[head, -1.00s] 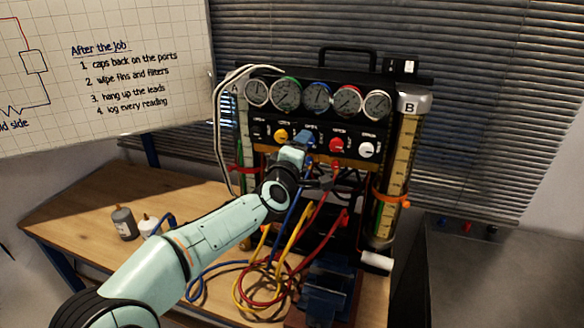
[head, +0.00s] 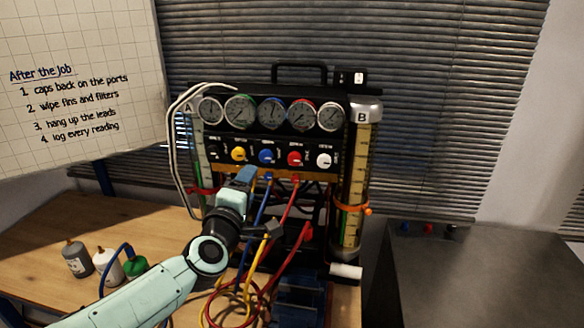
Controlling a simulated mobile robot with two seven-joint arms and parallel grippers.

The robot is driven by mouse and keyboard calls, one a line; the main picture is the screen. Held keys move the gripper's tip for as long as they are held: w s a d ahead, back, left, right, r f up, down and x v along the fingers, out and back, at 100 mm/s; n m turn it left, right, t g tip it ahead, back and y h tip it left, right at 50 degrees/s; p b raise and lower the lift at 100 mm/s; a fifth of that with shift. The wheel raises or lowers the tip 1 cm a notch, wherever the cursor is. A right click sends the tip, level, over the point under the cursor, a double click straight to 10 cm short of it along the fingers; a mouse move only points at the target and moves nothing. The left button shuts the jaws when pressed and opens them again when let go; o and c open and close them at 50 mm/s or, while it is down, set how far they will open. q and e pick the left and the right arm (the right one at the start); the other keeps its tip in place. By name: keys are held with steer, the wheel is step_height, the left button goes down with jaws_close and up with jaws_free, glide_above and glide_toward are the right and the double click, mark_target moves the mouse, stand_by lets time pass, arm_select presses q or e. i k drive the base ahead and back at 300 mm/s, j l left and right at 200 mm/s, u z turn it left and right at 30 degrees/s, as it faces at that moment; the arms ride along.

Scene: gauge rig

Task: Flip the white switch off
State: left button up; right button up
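The black gauge rig (head: 215,147) stands on the wooden bench. A small black box with white parts (head: 350,78), possibly the switch, sits on top at its right end; its setting is too small to read. A white round knob (head: 323,160) is at the right of the panel row, beside red (head: 295,158), blue (head: 267,156) and yellow (head: 238,154) knobs. My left gripper (head: 242,177) is below the yellow and blue knobs, apart from the box and white knob. My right gripper is not in view.
Tubes A and B (head: 356,190) flank the rig. Red (head: 280,262) and yellow hoses hang in front of it. Several small bottles (head: 108,265) stand at left on the bench (head: 40,235). A handle (head: 300,68) rises above the rig. A dark surface (head: 470,275) is at right.

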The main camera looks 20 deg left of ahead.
mark_target(359, 80)
steer(key=k+l, duration=0.15)
steer(key=k, duration=0.35)
steer(key=k+l, duration=0.2)
steer(key=k, duration=0.25)
